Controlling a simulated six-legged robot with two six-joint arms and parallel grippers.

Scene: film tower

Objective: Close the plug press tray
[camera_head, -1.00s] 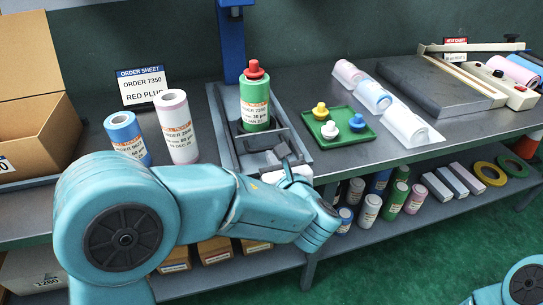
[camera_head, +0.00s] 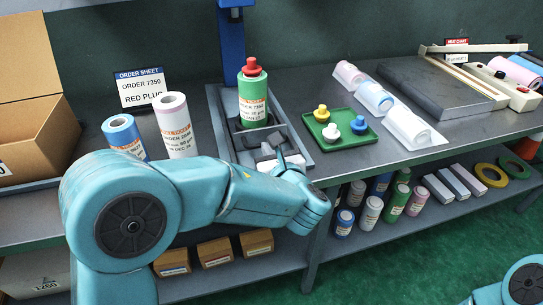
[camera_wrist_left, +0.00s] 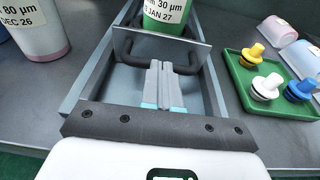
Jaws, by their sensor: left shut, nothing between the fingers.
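The plug press (camera_head: 231,75) is a blue column at the back of the bench with a grey sliding tray (camera_head: 218,121) in front of it. A green roll (camera_head: 253,104) with a red plug (camera_head: 252,67) on top stands upright in the tray. In the left wrist view the tray's front plate (camera_wrist_left: 201,57) and dark handle (camera_wrist_left: 126,48) show below the green roll (camera_wrist_left: 165,15). My left gripper (camera_head: 277,142) is shut and empty, its fingertips (camera_wrist_left: 160,66) at the handle and front plate; I cannot tell whether they touch. My right gripper is out of view.
Left of the tray stand a white roll (camera_head: 178,128) and a blue roll (camera_head: 124,136). Right of it lies a green dish (camera_head: 345,141) with yellow, white and blue plugs. An order sheet (camera_head: 141,90) reads red plug.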

